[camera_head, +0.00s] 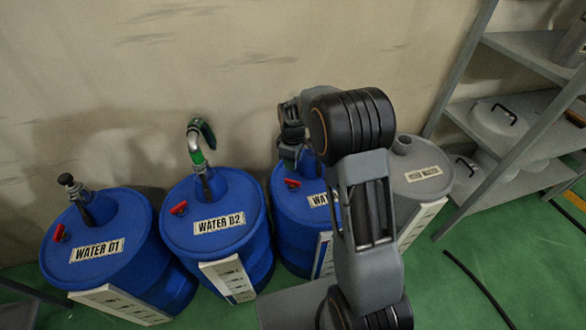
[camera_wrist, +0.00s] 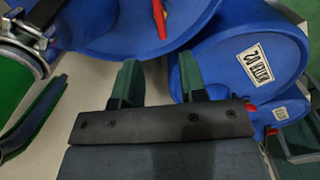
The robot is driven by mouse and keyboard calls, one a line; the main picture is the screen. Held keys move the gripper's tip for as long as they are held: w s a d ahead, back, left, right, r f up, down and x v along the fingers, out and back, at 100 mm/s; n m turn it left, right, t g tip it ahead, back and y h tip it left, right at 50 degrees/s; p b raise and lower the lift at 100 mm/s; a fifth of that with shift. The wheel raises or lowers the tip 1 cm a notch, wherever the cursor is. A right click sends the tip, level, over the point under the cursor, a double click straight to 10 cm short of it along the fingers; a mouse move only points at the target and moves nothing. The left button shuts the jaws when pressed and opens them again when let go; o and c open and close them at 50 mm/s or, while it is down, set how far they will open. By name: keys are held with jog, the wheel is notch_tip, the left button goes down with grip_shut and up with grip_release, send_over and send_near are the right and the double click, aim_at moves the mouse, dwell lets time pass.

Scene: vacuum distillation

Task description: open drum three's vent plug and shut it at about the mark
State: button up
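Drum three (camera_head: 284,215), blue with a partly hidden "WAT" label, stands right of the WATER D2 drum. A small red piece (camera_head: 292,183) lies on its top; I cannot tell for certain that this is the vent plug, or whether it is open. A red piece (camera_wrist: 159,18) also shows on the blue drum top in the wrist view, ahead of my gripper and apart from it. My gripper (camera_wrist: 158,68) is open, its two green fingers spread with nothing between them. In the head view it hangs at drum three's back edge, partly hidden by my arm. No mark is readable.
WATER D1 (camera_head: 142,225) and WATER D2 (camera_head: 233,228) stand to the left, the latter with a green-handled hose fitting (camera_head: 198,145) rising. A grey drum (camera_head: 410,155) and a shelf rack (camera_head: 525,48) are right. A green-and-metal clamped part (camera_wrist: 22,62) is close at the wrist view's left.

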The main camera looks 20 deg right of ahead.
jog(key=shift+r, duration=1.6)
